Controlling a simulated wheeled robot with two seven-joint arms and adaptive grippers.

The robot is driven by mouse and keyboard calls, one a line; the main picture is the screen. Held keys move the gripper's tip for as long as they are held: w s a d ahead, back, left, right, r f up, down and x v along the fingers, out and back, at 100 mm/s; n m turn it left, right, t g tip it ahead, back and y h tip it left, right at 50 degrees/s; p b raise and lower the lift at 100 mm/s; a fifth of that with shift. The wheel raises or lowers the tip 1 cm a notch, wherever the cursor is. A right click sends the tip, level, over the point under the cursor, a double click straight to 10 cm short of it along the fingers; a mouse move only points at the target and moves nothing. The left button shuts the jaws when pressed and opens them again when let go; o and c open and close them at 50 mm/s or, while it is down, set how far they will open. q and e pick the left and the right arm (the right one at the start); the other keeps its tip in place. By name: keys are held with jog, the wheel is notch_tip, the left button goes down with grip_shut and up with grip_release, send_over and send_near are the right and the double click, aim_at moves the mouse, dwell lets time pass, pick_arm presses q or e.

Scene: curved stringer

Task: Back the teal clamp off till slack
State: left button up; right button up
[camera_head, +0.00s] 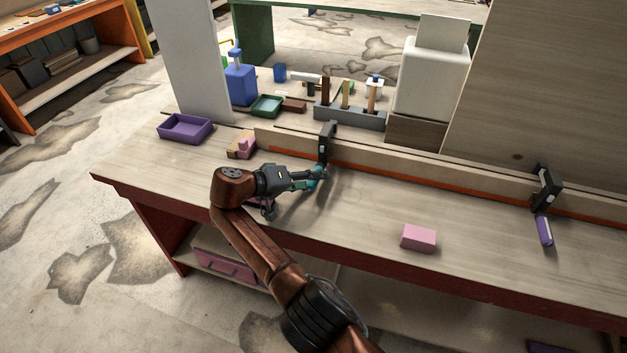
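The teal clamp (326,143) has a dark frame and stands on the long wooden strip near the middle of the bench. Its teal handle (316,172) hangs below the frame, toward the front. My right gripper (311,180) reaches in from the left of the handle, with its fingers at the teal part. The fingers and handle overlap, so I cannot tell whether they grip it. A second clamp (547,188) with a purple handle (544,230) is on the strip at the right. My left gripper is not in view.
A pink block (419,238) lies on the open bench front. A purple tray (185,128), a pink-and-tan block (241,145), a green tray (267,106), a blue bottle (240,84) and a grey tool rack (350,117) stand behind. The bench front right of my arm is mostly clear.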

jog(key=r, duration=0.7)
jog(key=shift+w+a, duration=0.15)
jog(key=shift+w, duration=0.15)
jog(key=r, duration=0.2)
jog(key=s+r, duration=0.1)
jog(key=shift+d, duration=0.35)
jog(key=shift+w+a, duration=0.2)
jog(key=shift+w, duration=0.05)
jog(key=shift+s, duration=0.1)
